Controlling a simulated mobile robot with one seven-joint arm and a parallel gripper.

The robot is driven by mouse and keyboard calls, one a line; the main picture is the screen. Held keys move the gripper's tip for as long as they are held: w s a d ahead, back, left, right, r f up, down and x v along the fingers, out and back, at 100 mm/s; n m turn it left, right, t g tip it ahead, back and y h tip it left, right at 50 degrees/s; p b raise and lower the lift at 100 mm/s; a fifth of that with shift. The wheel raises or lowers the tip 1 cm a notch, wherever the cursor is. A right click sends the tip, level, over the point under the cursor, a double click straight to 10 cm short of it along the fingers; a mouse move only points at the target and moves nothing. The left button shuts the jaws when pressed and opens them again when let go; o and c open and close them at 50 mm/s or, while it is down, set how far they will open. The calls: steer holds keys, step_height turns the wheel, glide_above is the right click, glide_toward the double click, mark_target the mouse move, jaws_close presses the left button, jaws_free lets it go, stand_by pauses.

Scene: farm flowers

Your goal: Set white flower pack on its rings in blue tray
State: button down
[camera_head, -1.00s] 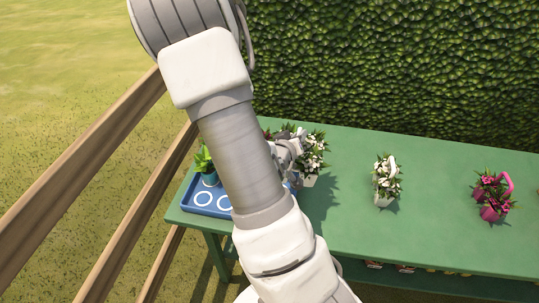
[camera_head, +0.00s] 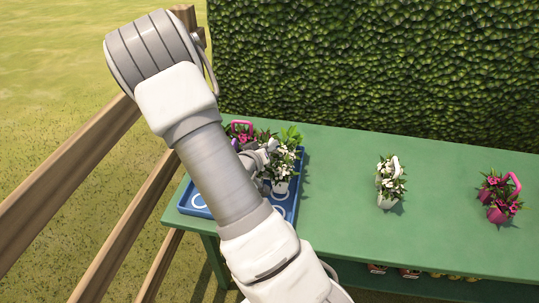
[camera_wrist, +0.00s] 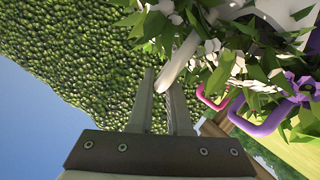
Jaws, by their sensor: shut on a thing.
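The white flower pack (camera_head: 283,168), with white blooms, green leaves and a white pot, is over the right part of the blue tray (camera_head: 299,190) in the head view. My gripper (camera_head: 262,157) is shut on its white handle, which also shows between the fingers in the wrist view (camera_wrist: 178,60). The tray has white rings on its floor, and a ring (camera_head: 280,200) shows just below the pot. I cannot tell whether the pot touches the tray. My arm hides the middle of the tray.
Pink flowers with a pink handle (camera_head: 242,128) and a leafy green plant (camera_head: 290,136) stand at the tray's back. Another white flower pack (camera_head: 390,182) and a pink one (camera_head: 499,197) stand on the green table (camera_head: 340,225). A hedge (camera_head: 390,70) rises behind.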

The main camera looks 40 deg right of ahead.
steer(key=shift+f+b, duration=0.35)
steer(key=shift+f, duration=0.65)
steer(key=c, duration=0.8)
jaws_free()
steer(key=shift+f, duration=0.1)
steer(key=shift+c, duration=0.2)
